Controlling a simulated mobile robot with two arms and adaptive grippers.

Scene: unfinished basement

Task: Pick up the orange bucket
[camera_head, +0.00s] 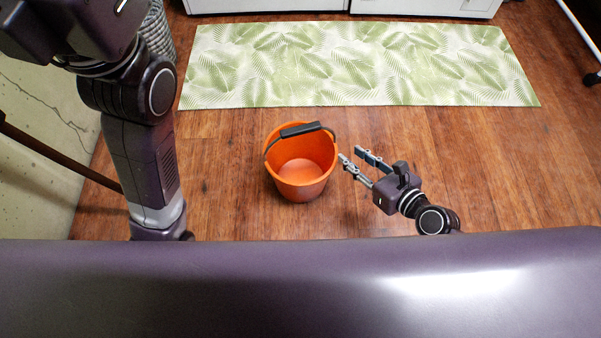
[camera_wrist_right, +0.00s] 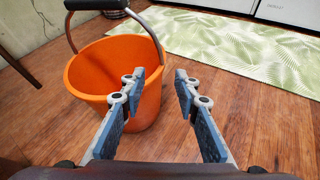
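The orange bucket (camera_head: 300,185) stands upright on the wooden floor in the middle of the head view. Its dark handle with a black grip (camera_head: 301,129) is raised across the top, and the bucket looks empty. My right gripper (camera_head: 357,156) is open just to the right of the bucket, with its fingers pointing towards the rim side. In the right wrist view the bucket (camera_wrist_right: 88,68) is at the left, and the right gripper (camera_wrist_right: 161,84) shows an empty gap between its fingers. The left arm is at the left of the head view, but its gripper fingers are not visible.
A green leaf-patterned mat (camera_head: 350,65) lies behind the bucket. White cabinets (camera_head: 425,7) stand at the back, and a wicker basket (camera_head: 157,32) stands at the back left by a cracked wall (camera_head: 45,130). The wooden floor (camera_head: 500,165) at the right is clear.

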